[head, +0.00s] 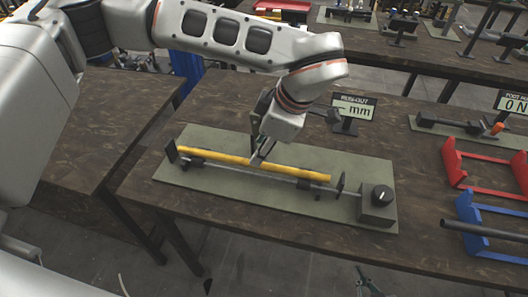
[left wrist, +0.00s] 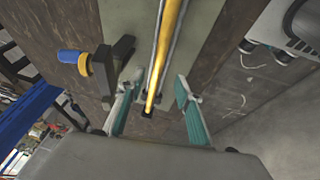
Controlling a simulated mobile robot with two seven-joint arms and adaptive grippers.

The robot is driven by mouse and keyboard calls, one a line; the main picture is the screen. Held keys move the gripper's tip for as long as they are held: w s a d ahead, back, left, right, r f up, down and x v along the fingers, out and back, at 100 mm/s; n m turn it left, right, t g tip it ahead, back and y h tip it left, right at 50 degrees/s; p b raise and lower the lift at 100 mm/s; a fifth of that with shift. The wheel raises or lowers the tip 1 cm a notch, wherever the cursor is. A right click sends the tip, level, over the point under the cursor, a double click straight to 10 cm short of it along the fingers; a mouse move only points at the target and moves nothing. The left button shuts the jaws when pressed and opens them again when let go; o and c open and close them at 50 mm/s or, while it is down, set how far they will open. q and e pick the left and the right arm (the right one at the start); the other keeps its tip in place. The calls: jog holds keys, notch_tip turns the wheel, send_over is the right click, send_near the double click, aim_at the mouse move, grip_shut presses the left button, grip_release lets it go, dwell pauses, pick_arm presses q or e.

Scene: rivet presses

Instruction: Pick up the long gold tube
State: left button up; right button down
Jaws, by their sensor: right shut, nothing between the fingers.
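The long gold tube (head: 255,163) lies lengthwise along a fixture on a grey-green plate (head: 230,187) on the wooden table. My left gripper (head: 262,150) is over the tube's middle, pointing down, partly hidden by its own wrist. In the left wrist view the tube (left wrist: 167,45) runs between the spread teal fingers of my left gripper (left wrist: 154,88). The fingers are open, with a gap on each side of the tube. My right gripper (head: 368,282) shows small at the bottom edge, shut and empty, away from the tube.
A dial block (head: 377,205) and upright disc stand at the fixture's right end. A "RUN-OUT" display (head: 354,107) stands behind. Red (head: 480,172) and blue (head: 490,225) brackets are at the right; a dark rod (head: 485,232) rests on the blue one.

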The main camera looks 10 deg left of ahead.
aim_at(245, 160)
pick_arm(q)
jog(key=shift+w+a+r, duration=0.2)
jog(key=shift+w+a, duration=0.15)
jog(key=shift+w, duration=0.15)
jog(key=shift+a+f, duration=0.2)
jog(key=x, duration=0.4)
jog(key=s+x, duration=0.1)
jog(key=x, duration=0.1)
jog(key=shift+w+a+f+p, duration=0.15)
jog(key=shift+a+f+p, duration=0.05)
jog(key=shift+a+p, duration=0.25)
jog(key=shift+f, duration=0.2)
grip_shut()
